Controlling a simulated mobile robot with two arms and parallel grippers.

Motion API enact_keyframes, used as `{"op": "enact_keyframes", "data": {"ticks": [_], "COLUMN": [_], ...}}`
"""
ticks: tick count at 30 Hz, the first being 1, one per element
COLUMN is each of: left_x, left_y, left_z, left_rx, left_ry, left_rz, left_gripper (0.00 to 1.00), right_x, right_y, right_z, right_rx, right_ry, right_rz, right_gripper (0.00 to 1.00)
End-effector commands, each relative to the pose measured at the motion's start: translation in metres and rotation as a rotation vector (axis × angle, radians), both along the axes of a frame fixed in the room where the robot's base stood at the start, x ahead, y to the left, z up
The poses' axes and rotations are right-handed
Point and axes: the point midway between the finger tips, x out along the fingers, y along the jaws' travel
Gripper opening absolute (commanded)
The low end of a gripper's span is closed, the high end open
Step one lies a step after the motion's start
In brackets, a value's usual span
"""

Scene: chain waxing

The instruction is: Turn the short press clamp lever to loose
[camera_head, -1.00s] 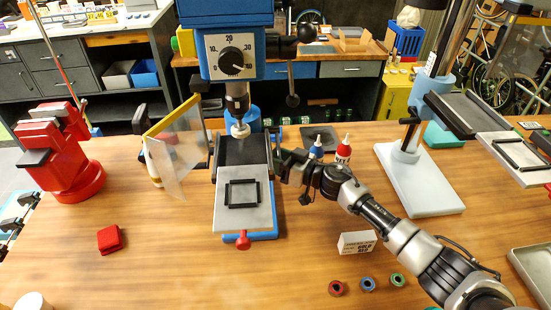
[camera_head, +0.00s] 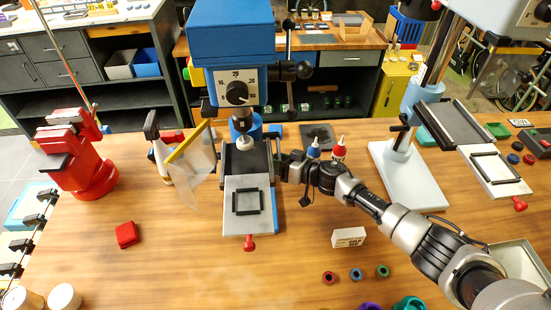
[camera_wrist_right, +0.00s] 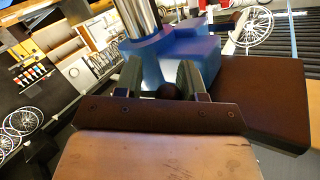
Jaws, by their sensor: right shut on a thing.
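The short press (camera_head: 235,45) is blue, with a numbered dial, and stands at the middle of the bench. My right gripper (camera_head: 283,163) reaches in from the right, beside the press near the rear of its vise. In the right wrist view my right gripper (camera_wrist_right: 160,82) is shut on a dark round knob (camera_wrist_right: 167,91), which appears to be the end of the clamp lever. Behind it are the blue collar (camera_wrist_right: 180,50) and the silver column (camera_wrist_right: 135,15). The rest of the lever is hidden by the fingers and wrist plate. My left gripper is not in view.
A grey vise (camera_head: 247,205) with a red-knobbed handle lies below the spindle. A clear guard (camera_head: 190,165) stands left of it. A taller press (camera_head: 400,165) stands right.

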Motion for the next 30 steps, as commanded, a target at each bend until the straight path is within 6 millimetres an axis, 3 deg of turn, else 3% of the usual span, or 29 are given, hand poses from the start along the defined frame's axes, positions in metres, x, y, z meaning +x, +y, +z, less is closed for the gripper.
{"op": "enact_keyframes", "data": {"ticks": [1,3,4,10,20,30], "left_x": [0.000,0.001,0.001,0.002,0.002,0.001], "left_y": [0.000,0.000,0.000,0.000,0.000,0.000], "left_z": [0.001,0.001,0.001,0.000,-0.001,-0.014], "left_rx": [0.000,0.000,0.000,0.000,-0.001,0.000], "left_ry": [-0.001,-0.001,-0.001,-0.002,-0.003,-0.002], "left_rz": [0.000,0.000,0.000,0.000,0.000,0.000], "left_gripper": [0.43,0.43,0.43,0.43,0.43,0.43], "right_x": [0.006,0.006,0.006,0.005,0.002,-0.030], "right_y": [0.000,0.000,0.000,0.000,-0.004,-0.054], "right_z": [0.013,0.013,0.013,0.011,0.007,0.012], "right_rx": [0.009,0.009,0.009,0.007,0.003,0.001], "right_ry": [-0.022,-0.022,-0.022,-0.019,-0.013,-0.014], "right_rz": [-0.005,-0.005,-0.005,-0.004,-0.003,-0.004], "right_gripper": [0.00,0.00,0.41,0.70,0.70,0.70]}}
